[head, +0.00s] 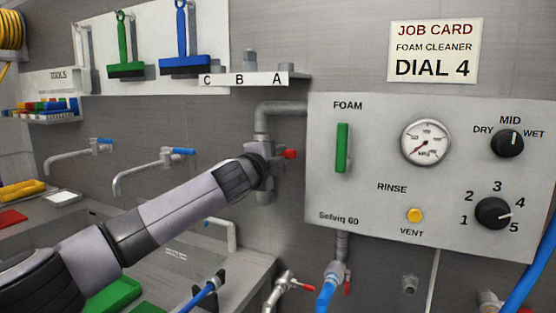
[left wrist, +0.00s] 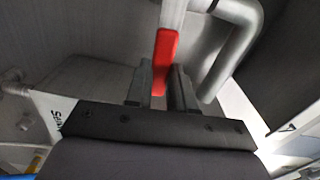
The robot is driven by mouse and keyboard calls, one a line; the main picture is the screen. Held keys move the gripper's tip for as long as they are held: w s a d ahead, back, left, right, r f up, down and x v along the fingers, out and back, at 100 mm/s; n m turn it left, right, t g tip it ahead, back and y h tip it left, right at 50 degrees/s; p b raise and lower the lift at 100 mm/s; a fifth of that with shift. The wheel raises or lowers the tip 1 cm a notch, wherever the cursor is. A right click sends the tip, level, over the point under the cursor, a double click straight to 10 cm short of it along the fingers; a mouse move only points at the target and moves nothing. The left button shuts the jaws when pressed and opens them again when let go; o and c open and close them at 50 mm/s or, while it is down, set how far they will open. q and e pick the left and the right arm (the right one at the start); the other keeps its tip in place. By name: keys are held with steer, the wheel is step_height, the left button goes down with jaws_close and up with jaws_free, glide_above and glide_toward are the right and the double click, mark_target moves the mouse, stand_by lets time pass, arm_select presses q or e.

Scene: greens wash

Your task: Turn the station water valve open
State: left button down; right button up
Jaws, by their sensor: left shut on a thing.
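The station water valve has a red lever (head: 290,154), on the grey pipe (head: 262,122) left of the control panel. In the head view the lever's red end sticks out to the right past my left gripper (head: 268,168). In the left wrist view the red lever (left wrist: 164,60) runs down between the two fingers of my left gripper (left wrist: 161,88), which is shut on it. The valve body is mostly hidden behind the gripper. My right gripper is not in view.
The control panel (head: 375,225) stands close right of the gripper, with a green lever upright (head: 342,148), a gauge (head: 426,143) and a numbered dial (head: 493,213). A lettered shelf (head: 245,79) is above. Two blue-handled taps (head: 180,152) are left; a blue hose (head: 327,290) hangs below.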

arm_select(q)
steer(key=shift+w+a+r+n, duration=0.55)
steer(key=shift+a+r+n, duration=0.7)
steer(key=shift+n, duration=1.6)
steer(key=shift+w+a+r+n, duration=0.5)
steer(key=shift+a+r+n, duration=0.75)
steer(key=shift+n, duration=1.55)
steer(key=shift+w+a+r+n, duration=0.55)
steer(key=shift+a+r+n, duration=0.7)
steer(key=shift+n, duration=1.6)
steer(key=shift+a, duration=0.1)
steer(key=c, duration=1)
jaws_free()
steer(key=shift+o, duration=0.2)
steer(key=b+v, duration=0.5)
steer(key=v, duration=0.2)
